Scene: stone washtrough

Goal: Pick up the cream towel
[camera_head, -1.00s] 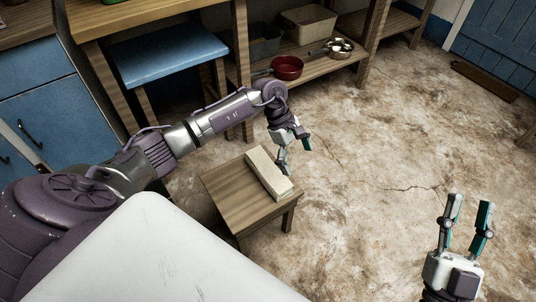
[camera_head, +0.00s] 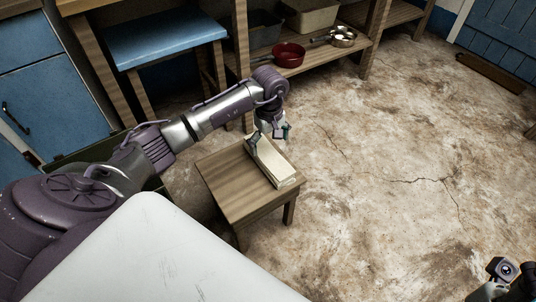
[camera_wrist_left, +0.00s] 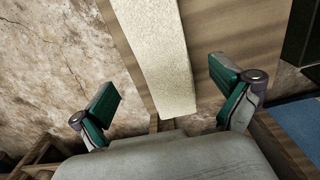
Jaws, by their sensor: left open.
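The cream towel (camera_head: 268,165) lies as a long folded strip on a small wooden stool (camera_head: 225,185). My left gripper (camera_head: 269,139) is open over the towel's far end. In the left wrist view the towel (camera_wrist_left: 162,55) runs up from between the spread green-padded fingers of the left gripper (camera_wrist_left: 168,103), with a gap on each side. I cannot tell the exact height of the fingers over it. My right gripper (camera_head: 505,272) shows only in part at the bottom right corner, away from the stool.
A wooden shelf behind the stool holds a red pot (camera_head: 288,54), a metal pan (camera_head: 343,38) and bins. A blue-topped stool (camera_head: 163,40) stands at the back left. The stained floor (camera_head: 400,150) to the right is clear.

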